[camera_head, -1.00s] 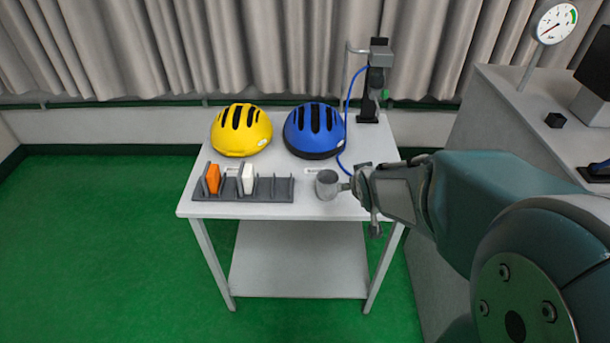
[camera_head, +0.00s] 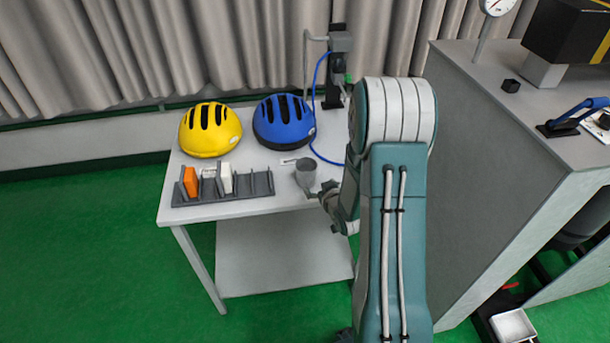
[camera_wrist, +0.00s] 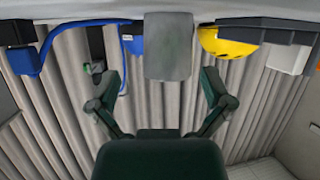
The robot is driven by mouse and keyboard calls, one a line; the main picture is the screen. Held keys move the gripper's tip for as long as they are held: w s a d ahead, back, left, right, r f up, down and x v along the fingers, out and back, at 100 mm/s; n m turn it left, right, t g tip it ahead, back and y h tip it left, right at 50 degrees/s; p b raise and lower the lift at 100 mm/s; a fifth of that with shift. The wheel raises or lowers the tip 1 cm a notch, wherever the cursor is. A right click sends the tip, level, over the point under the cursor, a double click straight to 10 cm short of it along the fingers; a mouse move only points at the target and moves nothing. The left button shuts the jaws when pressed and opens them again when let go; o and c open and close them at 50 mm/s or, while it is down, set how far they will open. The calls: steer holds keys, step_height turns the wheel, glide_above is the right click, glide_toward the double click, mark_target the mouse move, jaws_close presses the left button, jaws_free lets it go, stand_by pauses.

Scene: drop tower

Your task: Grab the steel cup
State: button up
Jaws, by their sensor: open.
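The steel cup (camera_head: 306,174) is grey and stands on the white table (camera_head: 230,208) near its right front part. My gripper (camera_head: 326,194) is just in front and to the right of the cup in the head view, partly hidden by my arm. In the wrist view, which is upside down, the cup (camera_wrist: 168,48) appears between and beyond the two spread fingers of my gripper (camera_wrist: 160,76). The fingers are open and there is nothing between them at the tips. Whether a finger touches the cup cannot be told.
A grey rack (camera_head: 222,187) with orange and white pieces stands left of the cup. A yellow helmet (camera_head: 210,130) and a blue helmet (camera_head: 284,122) lie behind. A stand with a blue hose (camera_head: 318,100) is at the back right. A grey cabinet (camera_head: 500,150) stands at the right.

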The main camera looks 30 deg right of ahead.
mark_target(309, 180)
steer(key=x, duration=0.2)
steer(key=shift+w+f, duration=0.15)
steer(key=shift+w, duration=0.1)
steer(key=shift+w+a, duration=0.25)
steer(key=x, duration=0.4)
steer(key=shift+w+a, duration=0.25)
steer(key=shift+a, duration=0.1)
steer(key=shift+w+d+f, duration=0.15)
steer(key=shift+w+d, duration=0.15)
steer(key=shift+d, duration=0.05)
steer(key=shift+a, duration=0.25)
steer(key=c, duration=0.9)
